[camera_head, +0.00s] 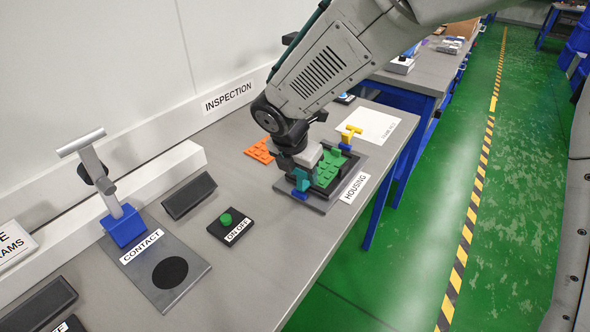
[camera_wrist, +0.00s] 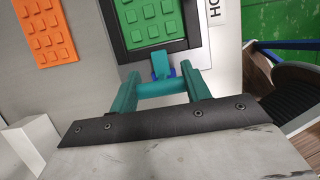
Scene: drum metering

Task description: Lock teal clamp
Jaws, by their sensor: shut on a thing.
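The teal clamp (camera_head: 302,181) stands on a blue base at the near side of the black housing frame (camera_head: 345,170). In the wrist view its teal crossbar (camera_wrist: 160,89) lies between the two fingers of my gripper (camera_wrist: 160,80), which are shut on it. The clamp's lower part and blue base touch or nearly touch the frame's edge; exact contact is unclear. A green studded plate (camera_wrist: 150,20) lies inside the frame. In the head view my gripper (camera_head: 300,166) is above the clamp and partly hides it.
A yellow clamp (camera_head: 348,136) stands upright at the housing's far side. An orange studded plate (camera_head: 261,150) lies behind, left of my gripper. An ON OFF button box (camera_head: 231,226) and a CONTACT stand (camera_head: 125,226) are at left. The bench's front edge is close by.

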